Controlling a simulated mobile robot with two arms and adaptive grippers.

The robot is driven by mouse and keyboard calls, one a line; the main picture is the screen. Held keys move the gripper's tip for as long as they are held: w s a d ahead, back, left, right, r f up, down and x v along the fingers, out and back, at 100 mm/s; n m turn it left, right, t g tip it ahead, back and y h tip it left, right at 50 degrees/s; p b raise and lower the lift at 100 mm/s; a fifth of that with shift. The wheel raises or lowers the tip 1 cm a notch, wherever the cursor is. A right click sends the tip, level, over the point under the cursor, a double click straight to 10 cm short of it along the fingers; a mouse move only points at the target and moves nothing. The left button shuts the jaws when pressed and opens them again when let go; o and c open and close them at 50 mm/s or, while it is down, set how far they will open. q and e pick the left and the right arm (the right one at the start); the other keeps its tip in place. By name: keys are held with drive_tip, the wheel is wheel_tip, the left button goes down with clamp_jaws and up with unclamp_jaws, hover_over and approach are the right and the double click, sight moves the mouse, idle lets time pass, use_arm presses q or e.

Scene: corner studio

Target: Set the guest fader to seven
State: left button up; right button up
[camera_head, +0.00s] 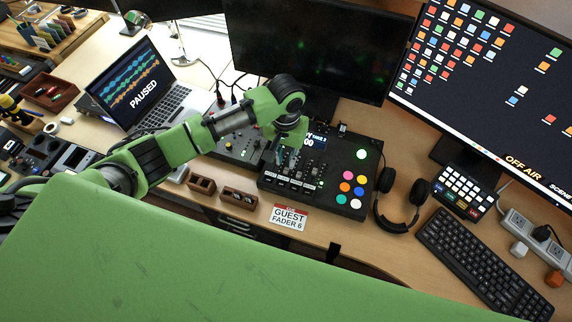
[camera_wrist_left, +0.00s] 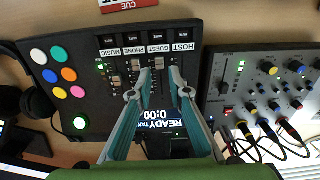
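The black mixer console (camera_head: 350,160) stands on the desk under the central dark monitor. In the left wrist view its faders are labelled MUSIC, PHONE, GUEST and HOST. The guest fader's cap (camera_wrist_left: 158,63) is pale and sits near its label. My left gripper (camera_wrist_left: 160,72) is over the console, its two teal fingers apart on either side of the guest fader's column; I cannot tell whether they touch the cap. In the head view the left gripper (camera_head: 285,150) partly hides the faders and the READY display. A cue card (camera_head: 288,218) appears to read GUEST FADER 6. My right gripper does not show.
A second mixer (camera_wrist_left: 265,90) with knobs and cables sits beside the console. Headphones (camera_head: 402,203), a button pad (camera_head: 463,192) and a keyboard (camera_head: 483,262) lie to the right. A laptop (camera_head: 150,90) reading PAUSED stands left. Small wooden trays (camera_head: 238,198) sit near the desk's front edge.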

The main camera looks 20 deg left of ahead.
sight(286, 170)
use_arm(q)
wheel_tip(286, 170, down, 5)
drive_tip(key=shift+f, duration=0.1)
idle(0.3)
clamp_jaws()
